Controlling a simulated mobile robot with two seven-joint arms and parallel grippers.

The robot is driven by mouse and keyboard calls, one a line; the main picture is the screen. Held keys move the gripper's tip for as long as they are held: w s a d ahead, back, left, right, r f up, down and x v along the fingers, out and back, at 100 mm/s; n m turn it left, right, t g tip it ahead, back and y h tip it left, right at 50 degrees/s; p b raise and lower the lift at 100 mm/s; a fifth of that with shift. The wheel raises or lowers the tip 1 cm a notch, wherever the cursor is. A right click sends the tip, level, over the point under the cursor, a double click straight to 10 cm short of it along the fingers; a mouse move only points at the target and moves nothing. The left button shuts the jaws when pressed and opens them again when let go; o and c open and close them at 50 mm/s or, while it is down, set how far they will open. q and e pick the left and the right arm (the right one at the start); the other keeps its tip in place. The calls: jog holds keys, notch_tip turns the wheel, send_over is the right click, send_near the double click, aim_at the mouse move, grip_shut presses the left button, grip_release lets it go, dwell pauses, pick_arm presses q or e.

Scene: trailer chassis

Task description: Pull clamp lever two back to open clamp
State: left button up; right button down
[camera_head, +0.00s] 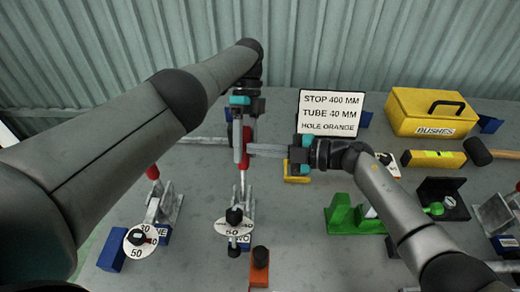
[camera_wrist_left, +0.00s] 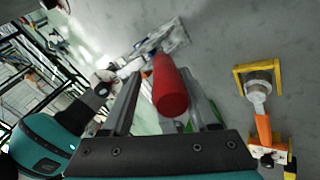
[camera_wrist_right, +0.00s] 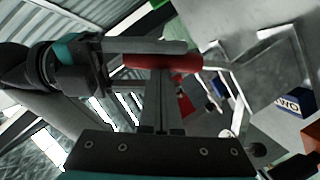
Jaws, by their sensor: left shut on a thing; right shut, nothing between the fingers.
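Clamp two's red lever handle (camera_head: 246,134) stands upright above its clamp body (camera_head: 243,205) in the head view. My left gripper (camera_head: 240,140) is shut on this handle. The red handle (camera_wrist_left: 170,88) shows between the left fingers in the left wrist view. My right gripper (camera_head: 252,149) is shut and empty, its fingers pointing left at the handle. In the right wrist view its closed fingertips (camera_wrist_right: 156,75) are at the red handle (camera_wrist_right: 165,61); I cannot tell whether they touch. A blue "TWO" block (camera_wrist_right: 288,104) shows there too.
A second clamp with a red handle (camera_head: 153,172) stands left. A sign (camera_head: 330,113) reads stop 400 mm, tube 40 mm, hole orange. A yellow bushes box (camera_head: 432,112), a level (camera_head: 433,158) and a green fixture (camera_head: 345,215) are to the right. An orange block (camera_head: 259,268) is in front.

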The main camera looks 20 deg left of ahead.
pick_arm(q)
jog(key=shift+o, duration=1.7)
jog(key=shift+a, duration=0.25)
